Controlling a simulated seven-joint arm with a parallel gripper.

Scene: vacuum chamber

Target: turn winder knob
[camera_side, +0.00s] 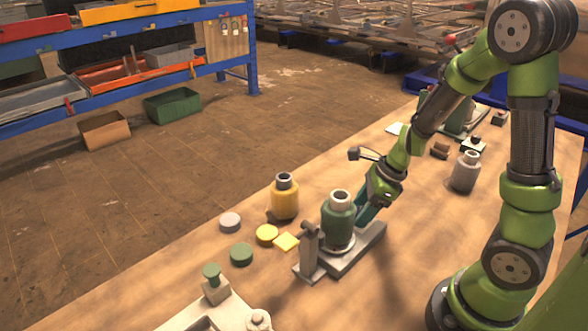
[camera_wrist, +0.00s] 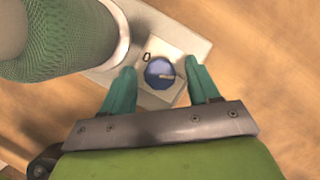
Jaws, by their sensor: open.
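The winder knob (camera_wrist: 160,72) is a round blue-grey dial with a pale bar across it, set on a light square block with a "0" mark. In the wrist view it lies between the two teal fingers of my gripper (camera_wrist: 160,66), which are open with gaps on both sides. In the side view my gripper (camera_side: 366,212) reaches down just right of a green bottle (camera_side: 339,218) on a grey winder base (camera_side: 360,250). The knob cannot be made out there. The green mesh-patterned bottle (camera_wrist: 60,35) fills the upper left of the wrist view.
A yellow bottle (camera_side: 285,200) and several small discs stand to the left. An upright grey post (camera_side: 309,250) rises at the base's front end. A grey bottle (camera_side: 466,172) stands at right. Bare table lies to the right of the base.

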